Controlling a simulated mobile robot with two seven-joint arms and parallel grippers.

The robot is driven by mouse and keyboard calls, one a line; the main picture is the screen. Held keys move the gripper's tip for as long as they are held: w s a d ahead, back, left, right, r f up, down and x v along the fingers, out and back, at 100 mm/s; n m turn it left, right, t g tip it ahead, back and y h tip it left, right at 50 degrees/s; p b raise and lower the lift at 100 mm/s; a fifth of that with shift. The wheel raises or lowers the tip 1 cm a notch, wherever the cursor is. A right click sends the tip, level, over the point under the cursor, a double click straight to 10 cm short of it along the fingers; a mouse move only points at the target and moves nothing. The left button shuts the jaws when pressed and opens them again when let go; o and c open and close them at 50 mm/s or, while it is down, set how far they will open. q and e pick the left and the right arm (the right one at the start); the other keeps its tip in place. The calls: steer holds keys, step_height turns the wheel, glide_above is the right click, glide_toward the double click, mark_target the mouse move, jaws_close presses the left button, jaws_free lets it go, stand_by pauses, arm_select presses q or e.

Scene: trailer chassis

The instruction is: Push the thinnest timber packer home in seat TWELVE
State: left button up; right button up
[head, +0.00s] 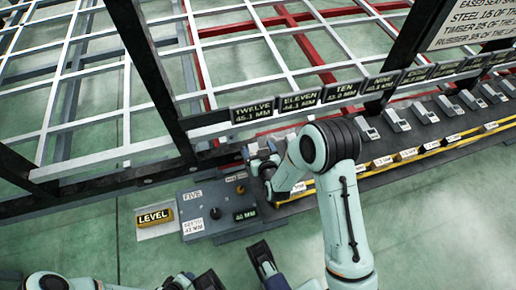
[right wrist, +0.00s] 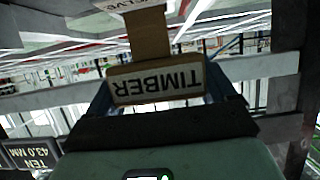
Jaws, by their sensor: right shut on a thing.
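My right gripper (head: 260,160) is at the chassis rail below the sign TWELVE 45.1 MM (head: 252,110). In the right wrist view it is shut on a tan packer (right wrist: 147,38) with a white TIMBER label (right wrist: 157,85). The packer's far end reaches a pale block with part of the word TWELVE (right wrist: 148,4). How deep it sits in the seat cannot be told. A dark two-pronged end, seemingly my left gripper (head: 264,262), is low in the head view, away from the rail; its jaw state is unclear.
A grey panel (head: 205,195) marked FIVE and a yellow LEVEL block (head: 155,216) lie left of my right gripper. Several grey seat blocks (head: 397,117) line the rail to the right. A black upright (head: 150,75) stands close by on the left.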

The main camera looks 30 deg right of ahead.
arm_select(q)
steer(key=shift+w+f+b, duration=0.1)
steer(key=shift+f+b, duration=1.25)
steer(key=shift+f, duration=0.15)
arm_select(e)
steer(key=shift+f, duration=1.75)
steer(key=o, duration=0.9)
steer(key=shift+c, duration=0.2)
arm_select(q)
steer(key=s+a+f+g, duration=0.2)
steer(key=s, duration=0.4)
steer(key=w+d+r+t+p, duration=0.1)
steer(key=w+d+r+p, duration=0.2)
steer(key=r+p, duration=0.3)
step_height(320, 180, up, 3)
steer(key=shift+d+r, duration=0.15)
steer(key=shift+d, duration=0.05)
arm_select(e)
steer(key=v, duration=1.3)
steer(key=shift+s, duration=0.2)
steer(key=shift+a, duration=0.15)
